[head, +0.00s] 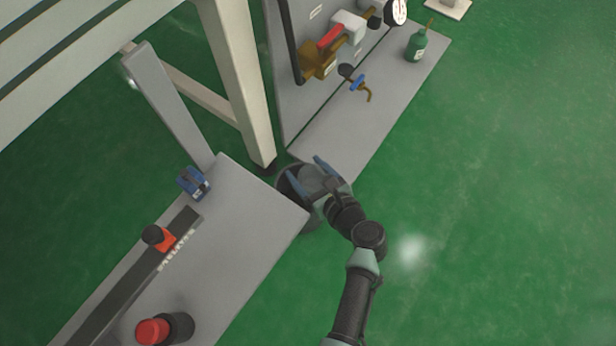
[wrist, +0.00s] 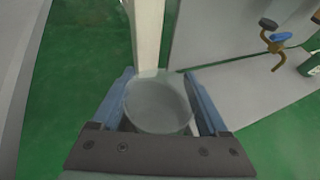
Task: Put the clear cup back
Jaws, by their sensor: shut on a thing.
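The clear cup (wrist: 158,108) sits between the two blue fingers of my gripper (wrist: 160,95) in the wrist view, its round rim facing the camera. My gripper (head: 311,177) is shut on it in the head view, where the cup (head: 316,184) shows only faintly. The gripper is at the gap between the grey bench corner and the grey base plate of the valve panel. A dark rounded shape (head: 287,184) shows just left of and below the fingers; I cannot tell what it is or whether the cup touches it.
The grey bench (head: 235,235) at lower left carries a blue device (head: 193,182), an orange-red block (head: 164,239) and a red knob (head: 152,331). A beige post (head: 238,80) stands behind. The panel's base plate (head: 375,125) holds a blue-handled tap (head: 357,83) and green bottle (head: 416,46). Green floor at right is clear.

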